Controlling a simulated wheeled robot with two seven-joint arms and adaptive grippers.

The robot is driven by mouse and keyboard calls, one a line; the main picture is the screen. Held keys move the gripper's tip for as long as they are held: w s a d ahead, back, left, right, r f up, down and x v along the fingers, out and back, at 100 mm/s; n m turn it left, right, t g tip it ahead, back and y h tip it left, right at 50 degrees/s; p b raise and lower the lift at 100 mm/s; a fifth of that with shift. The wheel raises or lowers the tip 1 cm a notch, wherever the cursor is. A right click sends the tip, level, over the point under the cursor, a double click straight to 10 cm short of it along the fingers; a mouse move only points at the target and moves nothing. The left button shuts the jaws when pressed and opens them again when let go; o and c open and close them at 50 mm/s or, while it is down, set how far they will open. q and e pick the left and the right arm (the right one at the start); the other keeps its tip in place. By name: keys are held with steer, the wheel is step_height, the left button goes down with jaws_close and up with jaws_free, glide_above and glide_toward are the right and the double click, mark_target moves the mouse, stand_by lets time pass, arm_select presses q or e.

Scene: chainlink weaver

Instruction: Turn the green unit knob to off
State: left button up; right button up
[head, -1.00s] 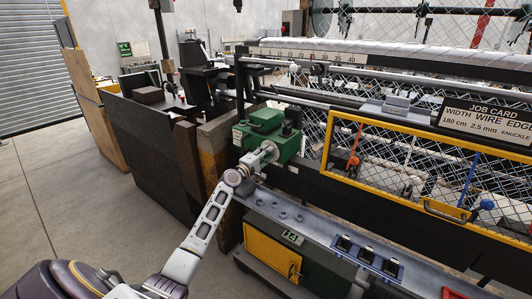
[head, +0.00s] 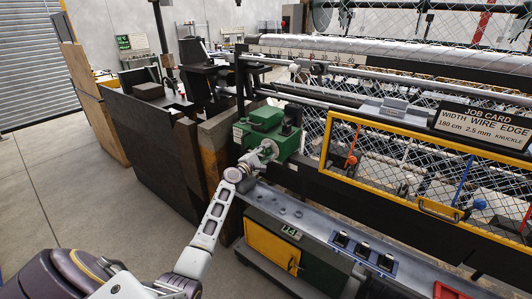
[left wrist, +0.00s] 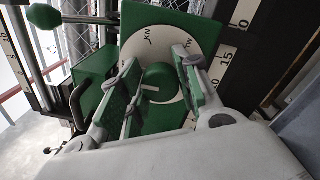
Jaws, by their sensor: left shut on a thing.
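The green unit (head: 265,119) is a boxy green housing on the machine's near left corner. In the left wrist view its green face plate (left wrist: 150,30) carries a white dial (left wrist: 140,48) with dark markings. A round green knob (left wrist: 160,83) stands out at the dial's centre. My left gripper (left wrist: 161,84) has its fingers on either side of the knob and is shut on it. In the head view the left gripper (head: 262,152) reaches the unit's near face and hides the knob. I cannot read the knob's setting. My right gripper is not in view.
A yellow-framed mesh guard (head: 400,180) and a grey ledge with dark switches (head: 363,249) lie to the right. A yellow panel (head: 270,249) is below. Open floor lies at left.

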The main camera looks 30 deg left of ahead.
arm_select(q)
steer(key=o, duration=1)
steer(key=shift+o, duration=0.2)
steer(key=s, duration=1.2)
steer(key=shift+a+f, duration=0.3)
steer(key=shift+a, duration=0.05)
stand_by(0.4)
